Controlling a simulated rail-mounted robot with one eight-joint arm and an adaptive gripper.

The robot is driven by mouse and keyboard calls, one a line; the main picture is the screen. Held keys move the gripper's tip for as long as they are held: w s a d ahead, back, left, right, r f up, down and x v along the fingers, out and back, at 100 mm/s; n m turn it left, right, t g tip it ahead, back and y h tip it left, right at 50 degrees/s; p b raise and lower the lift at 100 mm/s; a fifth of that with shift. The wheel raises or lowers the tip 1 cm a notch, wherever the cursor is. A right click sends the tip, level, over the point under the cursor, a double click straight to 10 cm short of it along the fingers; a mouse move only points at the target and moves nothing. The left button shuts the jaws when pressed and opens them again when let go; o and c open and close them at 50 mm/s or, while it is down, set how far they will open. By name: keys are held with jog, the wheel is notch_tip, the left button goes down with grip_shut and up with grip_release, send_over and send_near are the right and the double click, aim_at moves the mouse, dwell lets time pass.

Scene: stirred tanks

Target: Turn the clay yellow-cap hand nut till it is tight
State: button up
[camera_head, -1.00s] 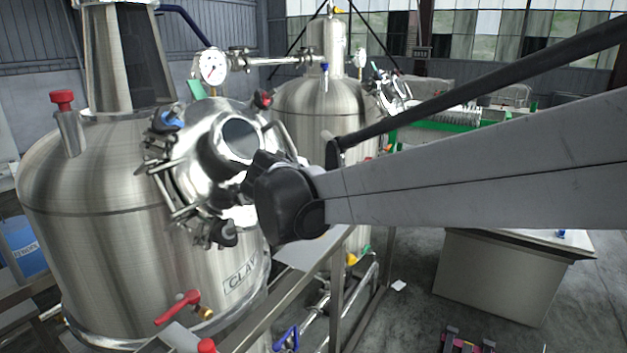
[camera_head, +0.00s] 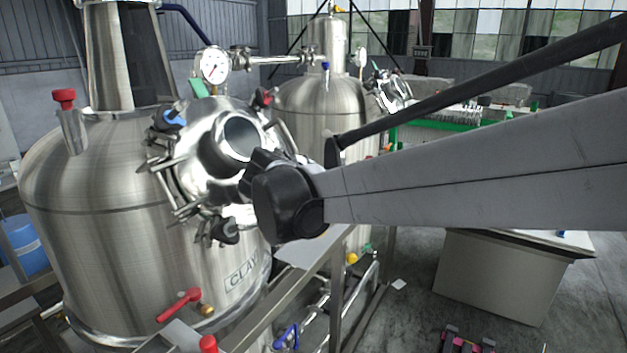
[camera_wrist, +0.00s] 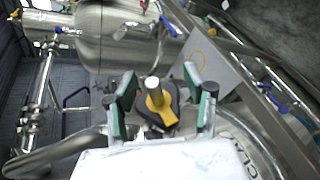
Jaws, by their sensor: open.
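The clay tank (camera_head: 110,230) is a large steel vessel labelled CLAY, at the left in the head view. Its round hatch (camera_head: 205,165) has several hand nuts around the rim. In the wrist view the yellow-cap hand nut (camera_wrist: 160,105), dark with a yellow top and a bare stud through it, lies between my gripper's (camera_wrist: 160,95) two green-padded fingers. The fingers are open, one on each side, with visible gaps to the nut. In the head view my wrist and arm hide the yellow-cap nut and the fingers.
Other hatch nuts, with a blue cap (camera_head: 173,117), a red cap (camera_head: 263,97) and a black knob (camera_head: 225,230), sit around the rim. A pressure gauge (camera_head: 214,65) and pipe stand behind. A second tank (camera_head: 320,105) is further back. A metal frame runs below my arm.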

jog(key=s+a, duration=0.4)
jog(key=s, duration=0.8)
jog(key=shift+r, duration=0.15)
